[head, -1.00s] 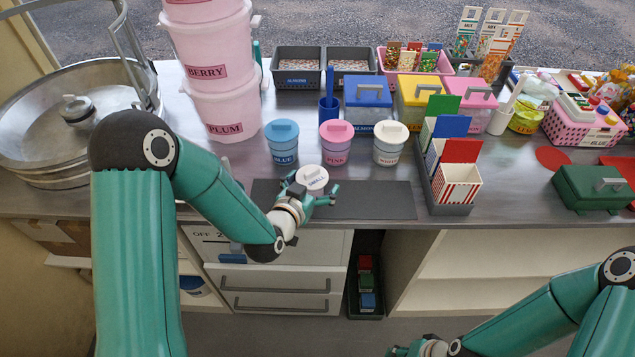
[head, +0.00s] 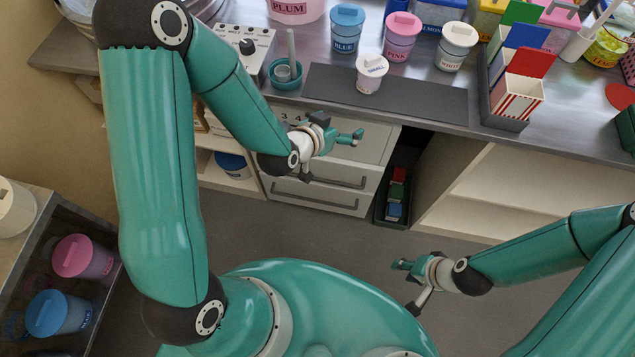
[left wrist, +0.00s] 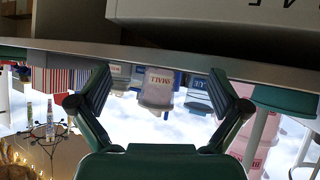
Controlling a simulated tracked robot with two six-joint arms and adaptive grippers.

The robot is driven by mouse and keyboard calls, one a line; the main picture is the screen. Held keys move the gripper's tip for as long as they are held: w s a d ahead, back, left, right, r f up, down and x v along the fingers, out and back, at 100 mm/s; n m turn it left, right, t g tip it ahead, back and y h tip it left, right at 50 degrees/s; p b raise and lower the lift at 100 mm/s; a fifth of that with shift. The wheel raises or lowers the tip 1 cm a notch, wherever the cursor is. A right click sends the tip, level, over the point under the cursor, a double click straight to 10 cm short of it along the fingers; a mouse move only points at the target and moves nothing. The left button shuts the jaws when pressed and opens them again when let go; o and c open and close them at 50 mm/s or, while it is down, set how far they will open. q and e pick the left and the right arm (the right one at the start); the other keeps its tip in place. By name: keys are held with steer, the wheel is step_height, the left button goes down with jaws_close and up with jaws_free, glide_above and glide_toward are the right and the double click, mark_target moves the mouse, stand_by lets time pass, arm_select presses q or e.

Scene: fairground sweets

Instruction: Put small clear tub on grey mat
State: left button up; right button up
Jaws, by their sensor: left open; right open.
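The small clear tub (head: 371,74) has a white lid and a "SMALL" label. It stands upright on the grey mat (head: 432,98), towards its left part. My left gripper (head: 340,127) is open and empty, in front of the counter edge and apart from the tub. The left wrist view, which is upside down, shows the tub (left wrist: 158,88) between the open fingers but farther off. My right gripper (head: 407,287) is open and empty, low over the floor, far from the counter.
Blue (head: 345,32), pink (head: 401,38) and white (head: 456,47) lidded tubs stand behind the mat. A grey rack (head: 503,112) with striped boxes stands to its right. A teal cup (head: 286,74) and a dial box (head: 240,48) are to its left. Drawers (head: 318,195) lie below.

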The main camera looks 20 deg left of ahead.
arm_select(q)
steer(key=s+d+f+n+g+h, duration=0.1)
steer(key=s+d+f+n+g, duration=0.2)
steer(key=s+f+g, duration=0.7)
steer(key=s+f, duration=0.8)
steer(key=s, duration=0.2)
steer(key=shift+g, duration=0.3)
steer(key=shift+s, duration=0.1)
